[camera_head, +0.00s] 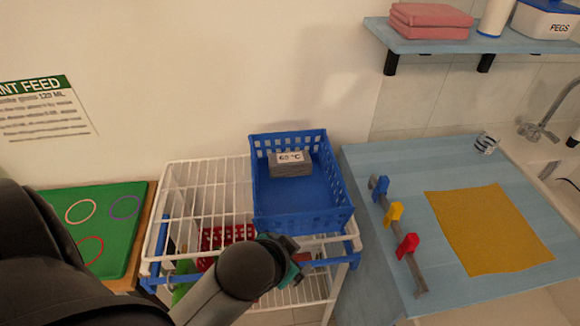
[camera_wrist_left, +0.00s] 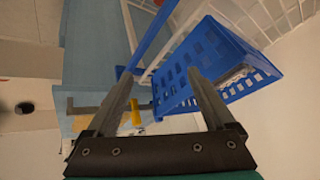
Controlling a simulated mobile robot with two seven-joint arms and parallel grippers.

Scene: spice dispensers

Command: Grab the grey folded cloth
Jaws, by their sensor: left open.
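The grey folded cloth (camera_head: 290,169) lies at the back of the blue basket (camera_head: 262,195), with a white "60 °C" label on its front. In the left wrist view the basket (camera_wrist_left: 205,50) is at upper right, and a pale grey patch, perhaps the cloth, shows through its slots. My left gripper (camera_head: 287,258) is by the basket's front edge, its fingers mostly hidden in the head view. In the left wrist view its two fingers (camera_wrist_left: 162,76) are spread apart with nothing held between them. My right gripper is not in view.
The basket sits on a white wire rack (camera_head: 190,170) with red and green items below. At right, a blue counter (camera_head: 480,165) holds a rail with coloured pegs (camera_head: 395,215) and a yellow cloth (camera_head: 490,230). Pink towels (camera_head: 430,20) lie on a shelf.

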